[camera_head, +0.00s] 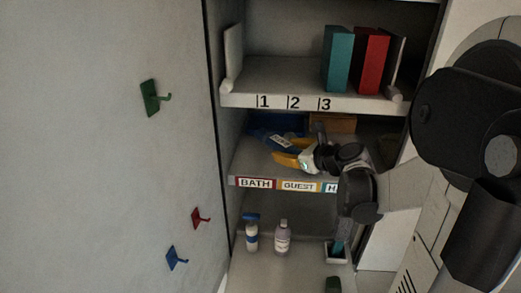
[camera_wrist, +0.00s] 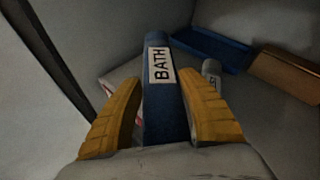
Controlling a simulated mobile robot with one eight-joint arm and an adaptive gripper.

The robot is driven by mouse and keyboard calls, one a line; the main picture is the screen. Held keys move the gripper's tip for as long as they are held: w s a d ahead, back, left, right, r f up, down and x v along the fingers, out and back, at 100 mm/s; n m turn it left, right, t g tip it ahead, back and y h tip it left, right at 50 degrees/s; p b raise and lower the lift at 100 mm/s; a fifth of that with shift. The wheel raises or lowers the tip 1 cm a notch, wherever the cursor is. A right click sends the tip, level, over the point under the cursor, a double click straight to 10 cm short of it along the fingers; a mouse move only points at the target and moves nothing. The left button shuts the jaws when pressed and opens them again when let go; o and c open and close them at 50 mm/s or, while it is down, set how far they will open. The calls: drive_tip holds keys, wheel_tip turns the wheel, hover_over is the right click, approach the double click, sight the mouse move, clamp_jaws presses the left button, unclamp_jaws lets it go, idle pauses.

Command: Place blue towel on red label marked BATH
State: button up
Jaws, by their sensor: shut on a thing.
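The rolled blue towel (camera_wrist: 163,118) has a white BATH tag and lies between the two yellow fingers of my gripper (camera_wrist: 160,84) in the wrist view. The fingers are shut on it. In the head view the towel (camera_head: 279,142) is at my gripper (camera_head: 279,153), over the left part of the middle shelf. I cannot tell whether it touches the shelf. The red label marked BATH (camera_head: 255,183) is on that shelf's front edge, at the left end, below and in front of the towel.
The yellow GUEST label (camera_head: 298,186) is right of BATH; a third label is partly hidden by my arm. A blue bin (camera_wrist: 213,48), a brown bin (camera_wrist: 286,73) and a grey tagged roll (camera_wrist: 212,76) are deeper in. The numbered shelf (camera_head: 300,101) is overhead; bottles (camera_head: 282,238) stand below.

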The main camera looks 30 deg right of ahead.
drive_tip(key=b, duration=0.1)
hover_over(264, 158)
drive_tip(key=s, duration=0.2)
drive_tip(key=f, duration=0.5)
drive_tip(key=shift+s, duration=0.2)
drive_tip(key=shift+w+f+b, duration=0.3)
drive_tip(key=shift+w+f, duration=0.75)
drive_tip(key=shift+w, duration=0.2)
drive_tip(key=shift+s+r, duration=0.1)
drive_tip(key=o, duration=0.8)
drive_tip(key=shift+a+f, duration=0.1)
drive_tip(key=shift+f, duration=0.1)
drive_tip(key=o, duration=0.3)
drive_tip(key=shift+o, duration=0.2)
drive_tip(key=shift+r, duration=0.1)
drive_tip(key=shift+r, duration=0.15)
drive_tip(key=p+v, duration=0.1)
drive_tip(key=v, duration=1.1)
